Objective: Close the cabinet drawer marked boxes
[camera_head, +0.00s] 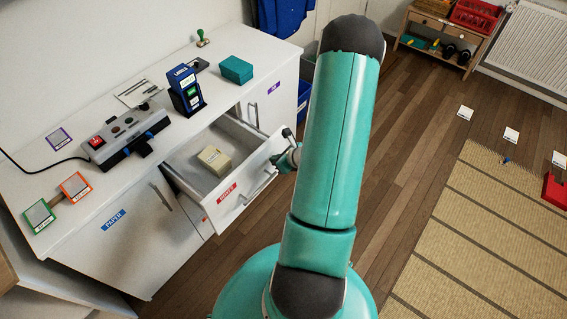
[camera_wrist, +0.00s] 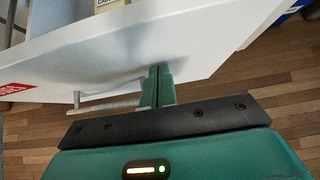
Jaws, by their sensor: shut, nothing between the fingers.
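The drawer (camera_head: 232,197) with a red label, marked boxes, stands pulled out of the white cabinet (camera_head: 110,255). A small beige box (camera_head: 214,160) lies inside it. In the wrist view the white drawer front (camera_wrist: 215,45) spans the upper part, with its bar handle (camera_wrist: 105,106) at the left and a red label edge at far left. My gripper (camera_wrist: 158,72) is shut and empty, its fingertips at the drawer front, right of the handle; contact is likely but hard to confirm. In the head view my gripper (camera_head: 284,160) is partly hidden by my arm, near the drawer front's right end.
The countertop holds a grey device with a red button (camera_head: 125,135), a dark blue stand (camera_head: 186,90), a teal box (camera_head: 236,69) and a green stamp (camera_head: 203,38). A wooden shelf (camera_head: 437,35) stands far back.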

